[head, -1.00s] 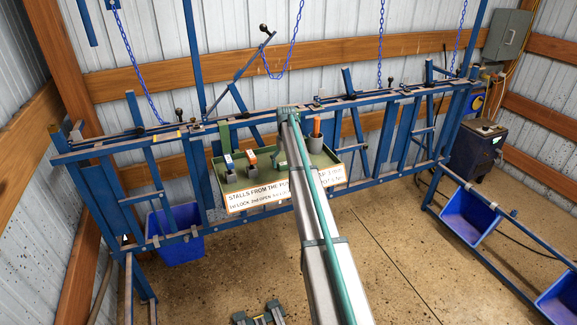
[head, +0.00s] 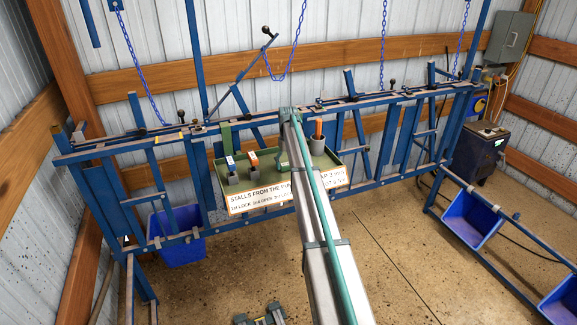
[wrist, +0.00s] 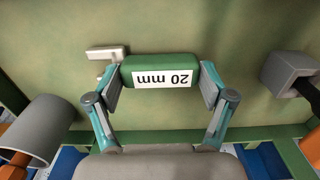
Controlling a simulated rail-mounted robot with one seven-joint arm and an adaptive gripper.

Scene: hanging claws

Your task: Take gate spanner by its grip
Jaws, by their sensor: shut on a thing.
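A green grip with a white label reading "20 mm" (wrist: 163,71) sits between the two fingers of my gripper (wrist: 160,80) in the wrist view. The fingers press on its left and right ends. The label reads upside down there. No other writing names this tool, and most of its body below the grip is hidden. A small pale piece (wrist: 107,52) shows just beyond its left end. In the head view my arm covers most of the gripper and the grip, over the green tray (head: 218,172).
The tray hangs on a blue rail frame. Blue chains (head: 383,45) hang behind.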

